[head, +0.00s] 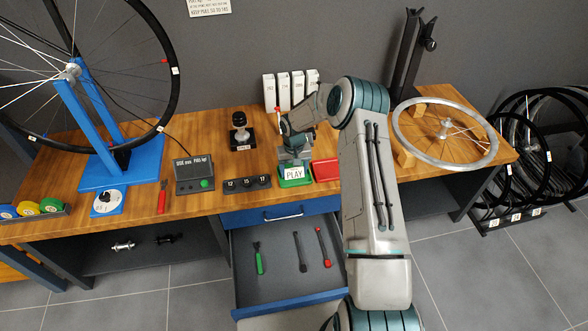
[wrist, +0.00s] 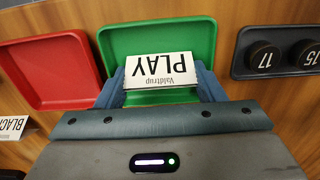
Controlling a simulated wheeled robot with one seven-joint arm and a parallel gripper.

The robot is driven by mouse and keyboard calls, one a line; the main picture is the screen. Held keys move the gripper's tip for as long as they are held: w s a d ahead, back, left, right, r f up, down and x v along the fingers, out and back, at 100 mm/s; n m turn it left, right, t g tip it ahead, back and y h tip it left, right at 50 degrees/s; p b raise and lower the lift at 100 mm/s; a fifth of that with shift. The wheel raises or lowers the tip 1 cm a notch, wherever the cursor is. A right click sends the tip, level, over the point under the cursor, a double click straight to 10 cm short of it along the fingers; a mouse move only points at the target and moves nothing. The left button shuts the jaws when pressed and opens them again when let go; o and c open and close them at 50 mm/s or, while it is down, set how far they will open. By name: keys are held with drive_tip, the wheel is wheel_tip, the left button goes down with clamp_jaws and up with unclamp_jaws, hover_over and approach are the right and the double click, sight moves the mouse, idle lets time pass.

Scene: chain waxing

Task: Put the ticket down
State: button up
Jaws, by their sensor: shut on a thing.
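The ticket (wrist: 160,70), a white card reading "Valdtrup PLAY", is between the fingers of my gripper (wrist: 163,84). My gripper is shut on it. The green tray (wrist: 150,38) lies under and around the ticket in the wrist view; whether the card touches the tray floor I cannot tell. In the head view the ticket (head: 294,173) shows at the green tray (head: 296,183) near the bench's front edge, with my gripper (head: 294,158) just above.
A red tray (head: 326,170) sits beside the green one. A block with dark round pieces (head: 246,183) is on the other side. A card reading "BLACK" (wrist: 12,127) shows at the wrist view's edge. Below, a drawer (head: 285,265) with tools stands open.

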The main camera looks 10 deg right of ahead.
drive_tip(key=shift+f, duration=0.25)
drive_tip(key=o, duration=0.7)
drive_tip(key=shift+r, duration=0.1)
drive_tip(key=shift+c, duration=0.2)
wheel_tip(320, 180, up, 12)
wheel_tip(320, 180, up, 9)
hover_over(294, 168)
drive_tip(key=s, duration=0.5)
drive_tip(key=s+r+h, duration=0.1)
drive_tip(key=s+r, duration=0.7)
drive_tip(key=s, duration=0.2)
drive_tip(key=s+r+t, duration=0.1)
drive_tip(key=s+r, duration=0.1)
drive_tip(key=s, duration=0.9)
drive_tip(key=s+r+t+y, duration=0.1)
drive_tip(key=s+r, duration=0.1)
drive_tip(key=s, duration=0.8)
drive_tip(key=shift+s+a+r, duration=0.25)
drive_tip(key=shift+s+r, duration=0.1)
drive_tip(key=shift+s, duration=0.05)
